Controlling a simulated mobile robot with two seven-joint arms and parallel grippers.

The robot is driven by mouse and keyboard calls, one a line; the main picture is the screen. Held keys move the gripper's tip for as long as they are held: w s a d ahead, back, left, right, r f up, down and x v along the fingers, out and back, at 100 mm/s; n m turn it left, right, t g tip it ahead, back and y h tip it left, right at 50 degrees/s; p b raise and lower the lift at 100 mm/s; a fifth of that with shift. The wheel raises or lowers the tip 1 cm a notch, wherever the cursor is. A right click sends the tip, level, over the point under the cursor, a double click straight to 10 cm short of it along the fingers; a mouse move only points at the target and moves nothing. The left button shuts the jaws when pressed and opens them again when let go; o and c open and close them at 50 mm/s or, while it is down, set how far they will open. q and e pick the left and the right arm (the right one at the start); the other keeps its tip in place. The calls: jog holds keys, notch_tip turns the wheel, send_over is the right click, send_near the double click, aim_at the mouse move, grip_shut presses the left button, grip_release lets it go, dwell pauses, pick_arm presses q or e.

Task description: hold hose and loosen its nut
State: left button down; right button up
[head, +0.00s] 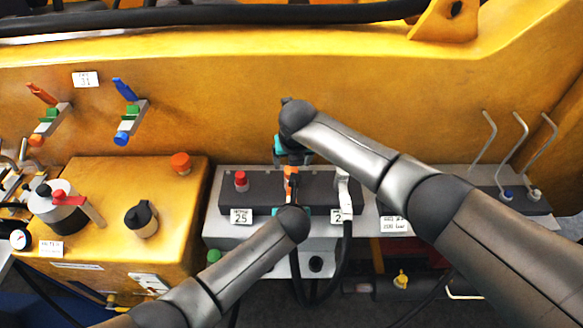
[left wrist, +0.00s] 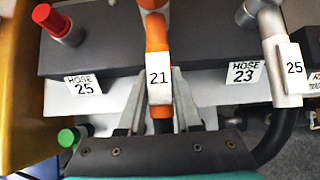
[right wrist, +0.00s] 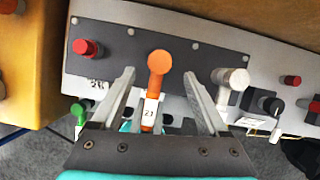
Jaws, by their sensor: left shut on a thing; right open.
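The orange hose end (left wrist: 158,40) carries a white tag (left wrist: 159,86) reading 21 and sits at the dark block (head: 265,185). My left gripper (left wrist: 159,88) is shut on the hose at its tag, one finger on each side. In the head view my left gripper (head: 291,207) is mostly hidden under its own wrist. The round orange top, likely the nut (right wrist: 159,62), shows in the right wrist view between the spread fingers of my right gripper (right wrist: 158,78). The right gripper is open and does not visibly touch it. In the head view its fingers are largely hidden.
A white hose end (left wrist: 283,65) tagged 25 sits close right, by the plate HOSE 23 (left wrist: 243,72). A red cap (head: 241,180) stands left, above the plate HOSE 25 (left wrist: 84,86). A green cap (left wrist: 69,137) is lower left. The yellow wall (head: 200,110) rises behind.

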aim_at(291, 170)
jog(key=shift+x, duration=2.7)
grip_shut()
